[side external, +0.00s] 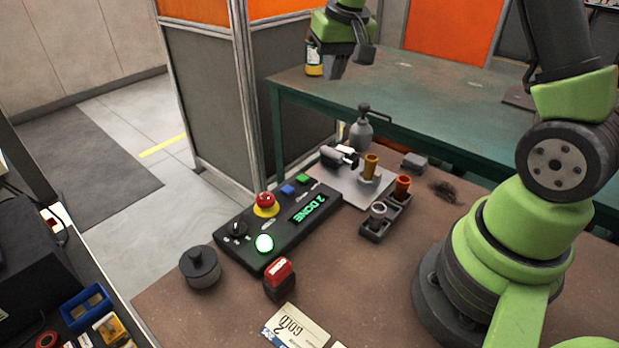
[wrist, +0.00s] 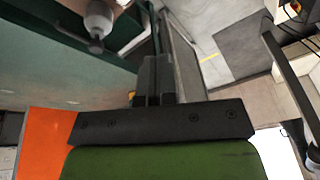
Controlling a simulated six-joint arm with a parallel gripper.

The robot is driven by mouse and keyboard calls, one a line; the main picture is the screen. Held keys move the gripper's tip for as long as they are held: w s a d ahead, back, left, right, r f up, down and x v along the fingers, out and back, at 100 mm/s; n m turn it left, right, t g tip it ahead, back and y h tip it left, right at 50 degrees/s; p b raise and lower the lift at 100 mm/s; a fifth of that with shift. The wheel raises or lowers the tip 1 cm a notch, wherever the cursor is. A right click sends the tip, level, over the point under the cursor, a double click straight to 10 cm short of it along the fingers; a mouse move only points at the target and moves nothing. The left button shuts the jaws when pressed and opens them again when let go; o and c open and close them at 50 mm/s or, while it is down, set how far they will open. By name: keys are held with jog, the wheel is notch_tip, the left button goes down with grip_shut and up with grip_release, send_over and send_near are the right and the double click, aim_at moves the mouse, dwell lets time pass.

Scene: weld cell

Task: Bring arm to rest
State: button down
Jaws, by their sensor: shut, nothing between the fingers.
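My gripper (side external: 337,68) hangs high at the top of the side view, in front of the green table, with its green wrist above it. It is empty and clear of the things on the bench. In the wrist view my gripper (wrist: 156,62) shows its two dark fingers together, shut with nothing between them. The brown bench (side external: 375,290) lies below and nearer the camera.
A black control box (side external: 278,229) has a red button, a lit green button and a display reading "2 DONE". Behind it are a grey plate (side external: 345,188) with a copper-coloured cylinder, a small black holder (side external: 377,226) and a grey bottle (side external: 361,133). A partition (side external: 205,105) stands left of the gripper.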

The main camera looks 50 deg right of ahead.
jog(key=s+a+r+t+y, duration=0.1)
jog(key=s+a+r+t, duration=0.1)
jog(key=s+a+r, duration=0.75)
jog(key=s+a+n+t+y, duration=0.1)
jog(key=s+a, duration=0.3)
jog(key=s, duration=0.7)
jog(key=shift+s+n+t+y, duration=0.25)
jog(key=shift+n+t+y, duration=0.05)
jog(key=shift+t, duration=0.2)
